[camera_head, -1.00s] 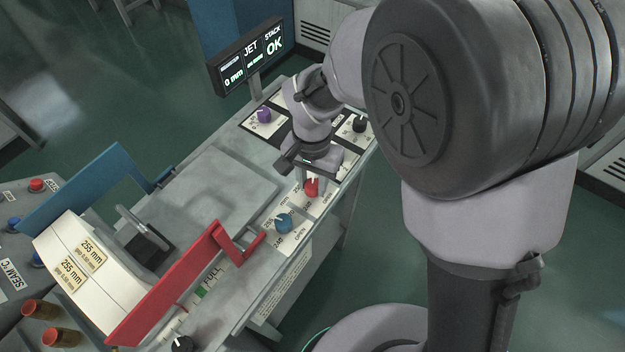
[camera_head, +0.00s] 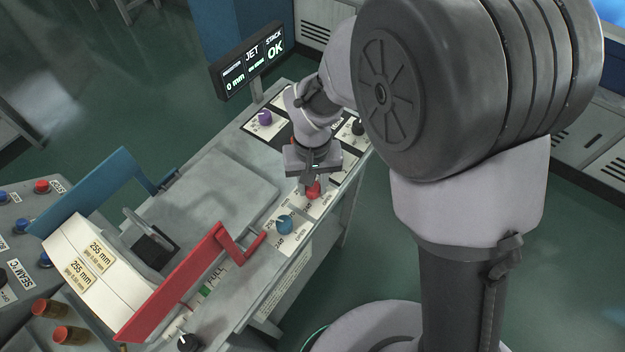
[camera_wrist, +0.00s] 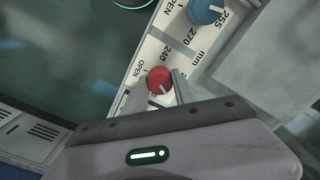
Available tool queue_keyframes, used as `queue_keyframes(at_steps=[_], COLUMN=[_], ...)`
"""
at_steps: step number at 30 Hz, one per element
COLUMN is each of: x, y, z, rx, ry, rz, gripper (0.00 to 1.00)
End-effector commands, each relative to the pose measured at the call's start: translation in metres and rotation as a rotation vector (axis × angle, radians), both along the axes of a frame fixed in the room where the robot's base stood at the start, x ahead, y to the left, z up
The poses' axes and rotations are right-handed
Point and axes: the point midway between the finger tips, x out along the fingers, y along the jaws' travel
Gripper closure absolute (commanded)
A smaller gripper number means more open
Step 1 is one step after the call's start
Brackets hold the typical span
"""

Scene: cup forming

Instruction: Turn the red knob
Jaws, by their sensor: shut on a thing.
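The red knob (camera_head: 313,190) sits on a white label plate at the right edge of the grey machine table. My gripper (camera_head: 311,187) is directly above it, pointing down, with its fingers around the knob. In the wrist view the red knob (camera_wrist: 159,80) shows between the two fingers of my gripper (camera_wrist: 152,92). A white pointer mark is on the knob's lower right side. The label beside it reads OPEN, 240 and mm. The fingers are shut on the knob, which partly shows below the gripper body.
A blue knob (camera_head: 284,224) is close by, nearer the front; it also shows in the wrist view (camera_wrist: 206,10). A purple knob (camera_head: 265,118) and a black knob (camera_head: 358,127) are farther back. A red guide (camera_head: 175,290), a blue guide (camera_head: 92,190) and a display (camera_head: 252,62) stand around the table.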

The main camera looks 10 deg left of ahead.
Motion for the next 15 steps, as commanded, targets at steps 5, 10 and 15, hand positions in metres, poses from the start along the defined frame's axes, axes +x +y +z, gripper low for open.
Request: queue_keyframes(at_steps=[5, 10, 15], x=[0.0000, -0.0001, 0.0002], y=[0.0000, -0.0001, 0.0001], z=[0.0020, 0.0021, 0.0019], rx=[0.000, 0.000, 0.000], ry=[0.000, 0.001, 0.000], rz=[0.163, 0.322, 0.467], gripper=[1.00, 1.00, 1.00])
